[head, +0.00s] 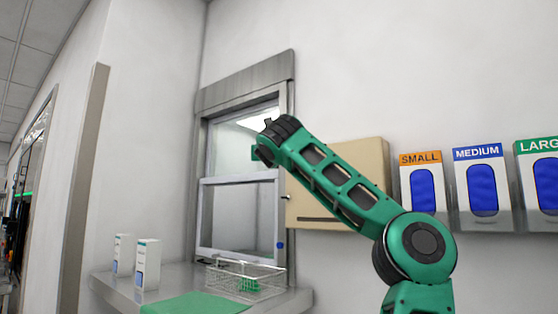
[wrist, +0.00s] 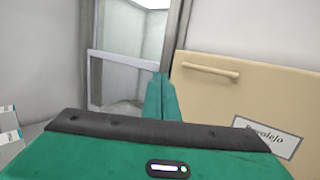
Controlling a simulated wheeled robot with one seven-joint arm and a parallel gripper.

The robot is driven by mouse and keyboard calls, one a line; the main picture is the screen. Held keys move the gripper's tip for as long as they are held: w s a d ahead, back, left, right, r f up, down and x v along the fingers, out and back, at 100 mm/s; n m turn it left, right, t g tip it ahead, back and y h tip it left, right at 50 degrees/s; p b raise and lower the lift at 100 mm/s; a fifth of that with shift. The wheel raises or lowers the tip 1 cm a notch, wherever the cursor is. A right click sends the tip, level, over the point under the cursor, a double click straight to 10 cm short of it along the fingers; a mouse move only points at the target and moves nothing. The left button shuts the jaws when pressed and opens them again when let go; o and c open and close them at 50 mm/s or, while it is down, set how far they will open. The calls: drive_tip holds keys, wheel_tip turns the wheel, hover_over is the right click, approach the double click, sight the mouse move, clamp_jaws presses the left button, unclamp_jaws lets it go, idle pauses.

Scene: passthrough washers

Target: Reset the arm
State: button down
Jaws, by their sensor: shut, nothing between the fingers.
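My green arm is raised across the middle of the head view, its upper end in front of the metal-framed pass-through window (head: 240,215). My gripper (head: 256,153) shows only partly there, at the far end of the arm, mostly hidden behind the wrist. In the wrist view my gripper (wrist: 161,90) points toward the same window (wrist: 125,75), its green fingers together with nothing between them. A beige cabinet (head: 315,210) is on the wall just right of the window; it also shows in the wrist view with its handle and a label (wrist: 268,137).
Below the window a counter (head: 110,285) holds a wire basket (head: 245,275) with something green inside, a green mat (head: 195,304) and two white boxes (head: 146,264). Glove dispensers (head: 483,188) hang on the right wall. A wall corner post (head: 84,190) stands at left.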

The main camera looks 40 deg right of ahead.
drive_tip(key=shift+s+a+f, duration=0.15)
drive_tip(key=shift+a, duration=0.65)
drive_tip(key=shift+s+a+f, duration=0.15)
drive_tip(key=shift+a, duration=0.6)
